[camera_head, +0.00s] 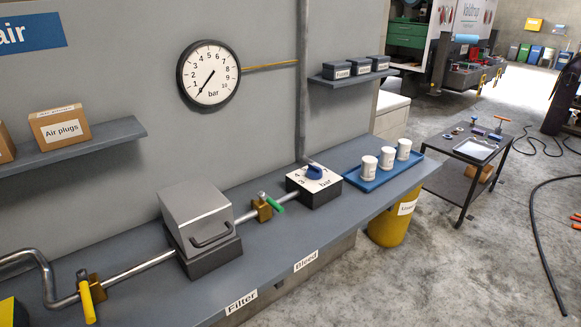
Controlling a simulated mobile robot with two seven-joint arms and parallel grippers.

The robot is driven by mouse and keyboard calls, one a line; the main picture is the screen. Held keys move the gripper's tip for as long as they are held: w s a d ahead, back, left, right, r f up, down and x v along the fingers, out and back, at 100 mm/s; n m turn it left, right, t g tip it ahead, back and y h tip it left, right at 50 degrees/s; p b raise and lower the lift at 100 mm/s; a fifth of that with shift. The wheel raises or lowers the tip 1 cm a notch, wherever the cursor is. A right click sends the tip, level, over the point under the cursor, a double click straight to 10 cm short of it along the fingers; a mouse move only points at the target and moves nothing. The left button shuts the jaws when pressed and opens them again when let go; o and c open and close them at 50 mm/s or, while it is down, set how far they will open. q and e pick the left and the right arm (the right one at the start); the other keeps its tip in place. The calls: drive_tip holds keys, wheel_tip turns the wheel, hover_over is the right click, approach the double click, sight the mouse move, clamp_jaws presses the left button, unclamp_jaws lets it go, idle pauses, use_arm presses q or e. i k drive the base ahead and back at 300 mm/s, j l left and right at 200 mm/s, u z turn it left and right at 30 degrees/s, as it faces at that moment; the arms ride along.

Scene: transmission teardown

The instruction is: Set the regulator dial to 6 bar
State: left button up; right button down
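The regulator (312,187) is a dark box with a white sloped face on the bench's right half. Its blue knob (314,172) sits near the back of that face. The marks 3, 4 and "bar" show on the face; any other marks are hidden or too small to read, and I cannot tell the knob's setting. A round gauge (208,76) marked in bar hangs on the wall above. Its thin dark needle slants toward the lower left, near the low end of the scale. Neither of my grippers is in view.
Left of the regulator are a green-handled valve (270,206), a metal filter box (198,222) and a yellow-handled valve (88,297) on the pipe. A blue tray (365,182) with three white cups stands at the right. A shelf (110,140) juts out at left.

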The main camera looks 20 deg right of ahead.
sight(313, 172)
drive_tip(key=l+u, duration=0.3)
drive_tip(key=l, duration=0.5)
drive_tip(key=l+u, duration=0.3)
drive_tip(key=l, duration=0.5)
